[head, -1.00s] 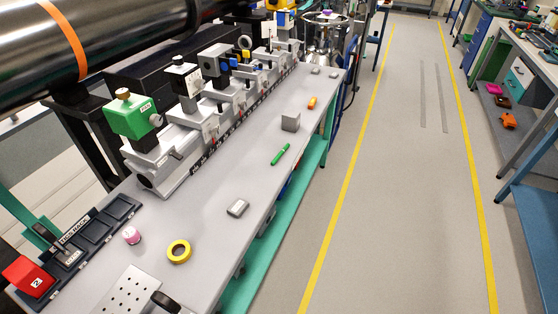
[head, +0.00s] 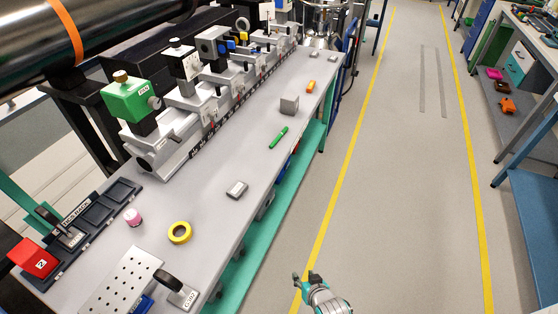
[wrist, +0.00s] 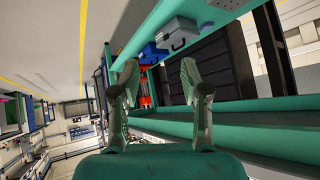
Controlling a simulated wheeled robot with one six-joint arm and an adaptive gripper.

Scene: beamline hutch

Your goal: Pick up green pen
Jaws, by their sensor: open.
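The green pen (head: 278,138) lies on the grey bench top, near its right edge and in front of a grey cube. My gripper (head: 304,280) shows at the bottom of the head view, over the floor to the right of the bench and well apart from the pen. In the wrist view my gripper (wrist: 158,80) is open and empty, its two fingers spread. That view faces the bench's teal side and lower shelf, and I cannot make out the pen there.
A rail with mounts (head: 165,150) runs along the left. The aisle floor (head: 410,170) is clear.

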